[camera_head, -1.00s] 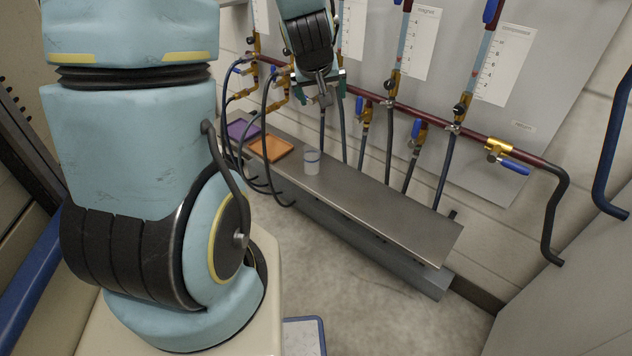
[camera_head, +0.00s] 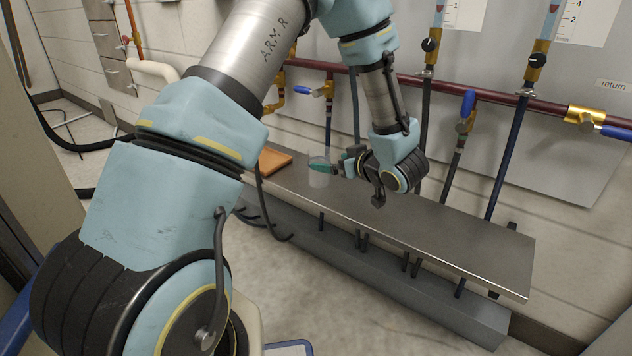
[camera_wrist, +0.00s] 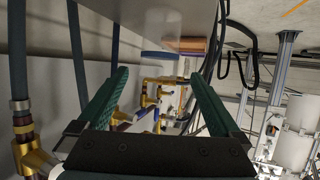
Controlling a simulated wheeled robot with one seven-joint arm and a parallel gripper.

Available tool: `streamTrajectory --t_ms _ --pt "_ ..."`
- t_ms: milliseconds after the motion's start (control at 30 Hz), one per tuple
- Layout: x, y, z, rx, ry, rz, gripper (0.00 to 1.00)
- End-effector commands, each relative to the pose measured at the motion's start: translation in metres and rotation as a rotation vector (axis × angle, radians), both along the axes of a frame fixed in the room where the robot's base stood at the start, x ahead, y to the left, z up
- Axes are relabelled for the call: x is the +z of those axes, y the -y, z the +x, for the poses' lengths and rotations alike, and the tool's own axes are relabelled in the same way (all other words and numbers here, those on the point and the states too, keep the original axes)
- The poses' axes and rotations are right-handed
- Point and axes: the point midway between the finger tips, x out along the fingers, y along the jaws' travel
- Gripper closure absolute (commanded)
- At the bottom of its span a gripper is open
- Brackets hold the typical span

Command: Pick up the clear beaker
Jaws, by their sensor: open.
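The clear beaker (camera_head: 318,178) stands upright on the metal bench (camera_head: 440,235), right of the orange tray. My gripper (camera_head: 324,167) is low over the bench, pointing left, with its green fingers level with the beaker's upper part. The fingers overlap the beaker in the head view; whether they touch it or stand around it, I cannot tell. In the wrist view my gripper (camera_wrist: 158,73) has its two green fingers wide apart. A blue strip (camera_wrist: 160,55) shows between them; I cannot tell whether it belongs to the beaker.
An orange tray (camera_head: 274,160) lies on the bench left of the beaker. Hoses hang from a dark red pipe (camera_head: 480,97) with brass valves behind the bench. Black cables (camera_head: 262,205) loop at its left front. The right part of the bench top is clear.

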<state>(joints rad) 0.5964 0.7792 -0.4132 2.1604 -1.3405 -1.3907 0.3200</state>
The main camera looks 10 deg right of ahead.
Motion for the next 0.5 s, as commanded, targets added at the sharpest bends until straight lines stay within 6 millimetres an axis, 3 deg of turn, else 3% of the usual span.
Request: streamTrajectory --t_ms 300,500 --pt "-0.019 -0.017 0.038 0.008 0.001 0.003 0.0" --pt "-0.025 -0.022 0.05 0.006 0.003 0.002 0.0"
